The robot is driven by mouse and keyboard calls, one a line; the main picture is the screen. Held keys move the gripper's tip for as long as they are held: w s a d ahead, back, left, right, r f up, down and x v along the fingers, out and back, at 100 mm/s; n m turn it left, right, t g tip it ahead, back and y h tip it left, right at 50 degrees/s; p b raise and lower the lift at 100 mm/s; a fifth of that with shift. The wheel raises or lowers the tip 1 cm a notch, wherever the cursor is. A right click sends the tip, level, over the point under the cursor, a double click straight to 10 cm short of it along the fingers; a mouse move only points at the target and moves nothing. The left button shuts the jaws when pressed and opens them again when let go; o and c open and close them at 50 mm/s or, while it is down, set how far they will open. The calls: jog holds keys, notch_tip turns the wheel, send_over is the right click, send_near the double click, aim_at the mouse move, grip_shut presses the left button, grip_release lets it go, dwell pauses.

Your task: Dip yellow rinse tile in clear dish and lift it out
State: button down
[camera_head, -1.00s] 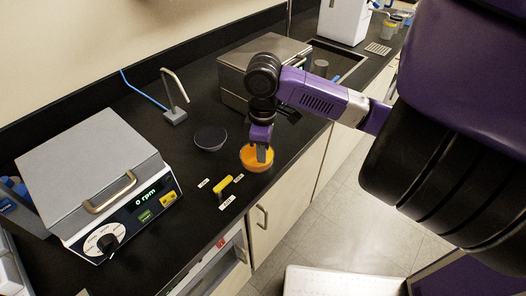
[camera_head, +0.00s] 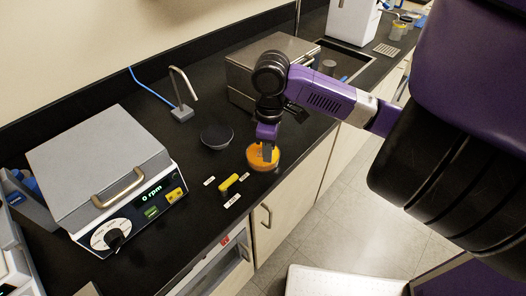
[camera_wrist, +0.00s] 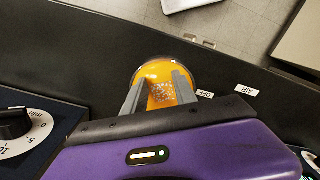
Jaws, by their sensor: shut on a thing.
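The clear dish (camera_head: 276,164) sits near the counter's front edge and looks orange inside. It also shows in the wrist view (camera_wrist: 139,72), beyond my fingers. My gripper (camera_head: 267,152) points down into the dish. In the wrist view my gripper (camera_wrist: 167,88) has its two grey fingers apart, with orange-yellow material between them. I take this to be the yellow rinse tile (camera_wrist: 161,93), held and lying inside the dish outline. Its edges blend with the dish's orange colour, so I cannot tell how deep it sits. Pale specks show between the fingers.
A yellow lever (camera_head: 228,182) with small white labels sits just left of the dish. A dark round dish (camera_head: 216,136) lies behind it. A hotplate-like box (camera_head: 103,165) stands left, a metal-topped box (camera_head: 272,62) behind my arm. A thin bent spout (camera_head: 183,95) stands at the back.

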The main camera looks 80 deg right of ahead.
jog(key=shift+r+p, duration=2.65)
jog(key=shift+r, duration=0.95)
